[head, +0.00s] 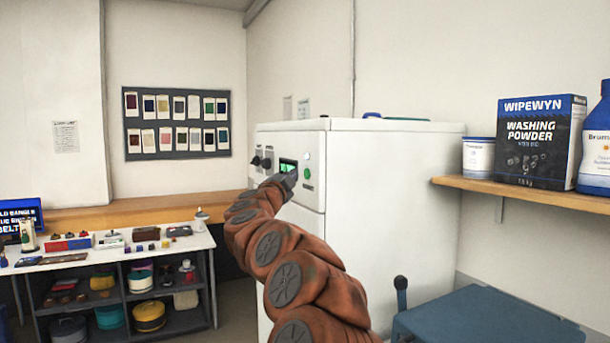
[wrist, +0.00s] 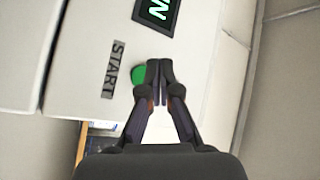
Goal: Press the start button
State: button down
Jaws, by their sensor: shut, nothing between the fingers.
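The start button is a round green button on the front of a white machine (head: 375,230). It shows in the head view (head: 307,173) just right of my gripper (head: 290,178). In the wrist view the green button (wrist: 138,75) is partly covered by the tips of my gripper (wrist: 160,66), beside a dark START label (wrist: 114,69). My gripper is shut and empty, its tips close to the panel. I cannot tell whether they touch the button. A lit display with green characters (wrist: 157,11) is next to the button; my gripper partly covers it in the head view.
Dark knobs (head: 261,162) are left of the display. A shelf (head: 525,193) with a washing powder box (head: 540,139) and containers is at right. A blue surface (head: 485,318) is at lower right. A cluttered table (head: 130,251) stands at left.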

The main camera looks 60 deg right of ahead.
jog(key=shift+w+a+p, duration=0.25)
jog(key=shift+w+a, duration=0.3)
jog(key=shift+a, duration=0.3)
jog(key=shift+w+a+p, duration=0.2)
jog(key=shift+w+a, duration=0.35)
jog(key=shift+a, duration=0.3)
